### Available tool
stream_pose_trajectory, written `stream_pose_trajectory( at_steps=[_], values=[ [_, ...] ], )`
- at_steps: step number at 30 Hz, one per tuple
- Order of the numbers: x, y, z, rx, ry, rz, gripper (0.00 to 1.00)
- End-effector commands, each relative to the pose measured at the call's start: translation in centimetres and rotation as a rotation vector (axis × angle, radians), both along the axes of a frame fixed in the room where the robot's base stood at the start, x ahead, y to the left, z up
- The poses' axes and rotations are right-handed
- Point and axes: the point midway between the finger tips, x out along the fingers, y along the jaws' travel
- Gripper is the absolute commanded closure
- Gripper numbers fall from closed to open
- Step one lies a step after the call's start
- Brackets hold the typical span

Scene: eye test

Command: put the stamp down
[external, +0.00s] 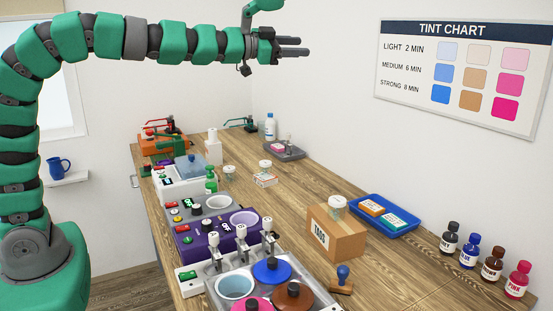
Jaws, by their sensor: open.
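The stamp (343,273) has a blue knob handle and a brown base. It stands on the wooden table (410,272) near the front, just in front of the cardboard box. My gripper (304,46) is high in the air above the back part of the table, pointing right. Its two dark fingers are apart with nothing between them. It is far from the stamp and touches nothing.
A cardboard box (336,237) with a jar (337,204) on top stands behind the stamp. A blue tray (366,232) holds two small boxes. Several dye bottles (483,259) line the right. Machines (215,230) fill the left side. Bare table lies right of the stamp.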

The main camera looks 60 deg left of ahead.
Motion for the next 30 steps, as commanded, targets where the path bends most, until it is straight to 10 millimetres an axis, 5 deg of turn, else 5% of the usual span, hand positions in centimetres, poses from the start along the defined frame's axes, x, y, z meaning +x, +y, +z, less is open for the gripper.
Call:
stream_pose_trajectory(
  at_steps=[3, 10, 16, 21, 30],
  values=[
    [-4.0, 4.2, 6.0, -0.065, -0.028, 0.135, 0.53],
    [-13.1, 9.7, 12.0, -0.218, 0.030, 0.288, 0.53],
    [-21.0, 10.6, 13.7, -0.338, 0.141, 0.287, 0.53],
    [-25.0, 9.8, 14.0, -0.387, 0.209, 0.239, 0.53],
    [-26.2, 9.4, 13.8, -0.399, 0.236, 0.220, 0.53]
  ],
)
